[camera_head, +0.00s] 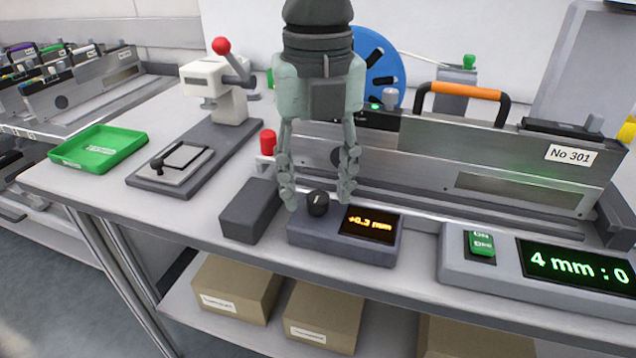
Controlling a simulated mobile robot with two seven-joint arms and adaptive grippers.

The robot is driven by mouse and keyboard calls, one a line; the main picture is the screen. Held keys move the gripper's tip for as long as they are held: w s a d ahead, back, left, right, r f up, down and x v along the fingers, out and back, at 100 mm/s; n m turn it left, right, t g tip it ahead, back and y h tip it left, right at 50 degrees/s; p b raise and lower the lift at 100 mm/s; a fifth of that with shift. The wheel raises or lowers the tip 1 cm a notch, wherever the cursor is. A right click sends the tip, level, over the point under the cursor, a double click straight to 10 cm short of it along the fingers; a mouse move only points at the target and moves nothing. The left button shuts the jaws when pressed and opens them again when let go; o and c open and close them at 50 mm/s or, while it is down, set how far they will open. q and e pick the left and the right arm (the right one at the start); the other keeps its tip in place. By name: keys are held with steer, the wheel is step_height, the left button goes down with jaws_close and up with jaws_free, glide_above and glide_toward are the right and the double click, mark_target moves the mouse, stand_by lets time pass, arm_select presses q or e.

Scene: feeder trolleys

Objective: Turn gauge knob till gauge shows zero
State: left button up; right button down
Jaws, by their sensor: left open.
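The gauge (341,245) is a dark grey box near the table's front edge. Its display (369,224) shows "+0.3 mm" in orange. The black gauge knob (318,203) with a white mark sits on top, left of the display. My left gripper (318,197) points down over the gauge and is open. Its two fingers are on either side of the knob, with visible gaps between them and the knob. I cannot tell exactly how far down the fingertips are. My right gripper is not in view.
A dark block (250,211) stands just left of the gauge. A control box (535,262) reading "4 mm : 0" is at the right. Behind stands the metal feeder (430,150) with an orange handle (465,91). A green tray (98,150) and a lever press (215,95) are left.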

arm_select(q)
steer(key=shift+f, duration=0.4)
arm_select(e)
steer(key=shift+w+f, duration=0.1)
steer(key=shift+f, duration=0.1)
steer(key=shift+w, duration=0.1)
arm_select(q)
steer(key=shift+c, duration=0.7)
jaws_close()
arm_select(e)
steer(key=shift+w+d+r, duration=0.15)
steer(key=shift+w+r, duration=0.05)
